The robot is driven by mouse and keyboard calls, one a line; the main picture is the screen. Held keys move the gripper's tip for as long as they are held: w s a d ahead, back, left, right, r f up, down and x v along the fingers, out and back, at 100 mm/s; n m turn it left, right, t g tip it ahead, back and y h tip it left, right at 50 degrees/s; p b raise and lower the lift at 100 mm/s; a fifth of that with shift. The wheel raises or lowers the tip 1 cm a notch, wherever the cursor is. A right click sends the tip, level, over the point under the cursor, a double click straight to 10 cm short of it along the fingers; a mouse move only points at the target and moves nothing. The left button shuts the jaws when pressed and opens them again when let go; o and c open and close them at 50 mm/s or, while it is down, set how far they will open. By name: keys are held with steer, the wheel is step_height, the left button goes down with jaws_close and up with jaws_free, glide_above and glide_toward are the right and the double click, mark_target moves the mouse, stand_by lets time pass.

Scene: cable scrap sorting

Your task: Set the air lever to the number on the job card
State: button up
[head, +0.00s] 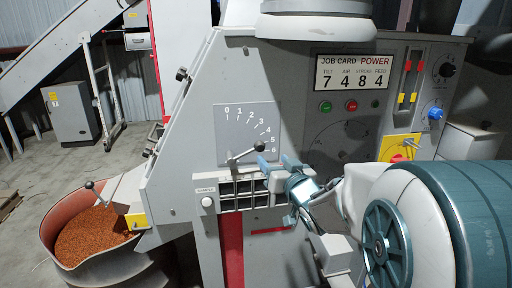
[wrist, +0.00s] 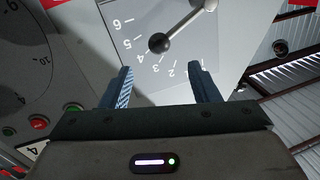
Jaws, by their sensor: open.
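The air lever (head: 245,153) sits on a grey scale plate (head: 222,132) numbered 0 to 6. Its black knob (head: 260,146) points at about 5 in the head view. In the wrist view the knob (wrist: 158,42) appears between 4 and 5, so the exact setting is unclear. The job card (head: 352,73) reads tilt 7, air 4, stroke 8, feed 4. My gripper (head: 276,162) is open, just below and right of the knob. In the wrist view the knob shows beyond the gap between my fingertips (wrist: 160,72), not held.
Below the plate is a slotted panel (head: 240,193) with a white sample button (head: 207,202). Green and red buttons (head: 351,106) and a large dial lie right of the lever. A bin of orange granules (head: 92,238) stands at lower left.

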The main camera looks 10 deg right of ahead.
mark_target(262, 149)
steer(key=w, duration=0.3)
steer(key=w+a, duration=0.1)
steer(key=w, duration=0.3)
steer(key=w+a+p, duration=0.1)
steer(key=w, duration=0.2)
steer(key=shift+w, duration=0.2)
jaws_close()
